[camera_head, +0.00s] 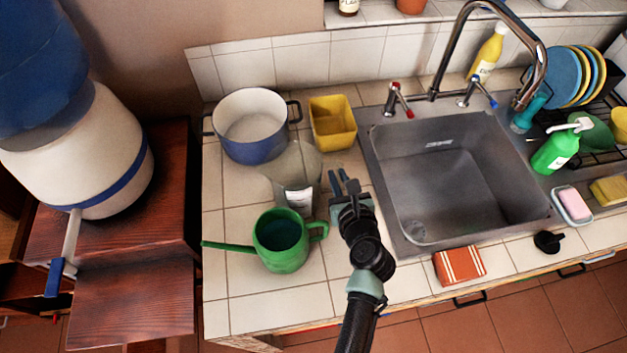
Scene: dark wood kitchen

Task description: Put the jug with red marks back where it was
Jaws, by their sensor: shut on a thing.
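A clear, see-through jug (296,178) is on or just above the tiled counter, between the blue and white pot and the green watering can; I cannot tell whether its base touches the tiles. A pale patch shows on its side, but red marks are too small to make out. My gripper (342,183) is at the jug's right side, left of the sink. It is shut on the jug, apparently at its handle, which the fingers partly hide.
The green watering can (282,252) stands close in front of the jug. The pot (250,148) and a yellow container (333,130) stand behind it. The sink (455,185) is to the right. Bare tiles lie at the counter's front left (260,313).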

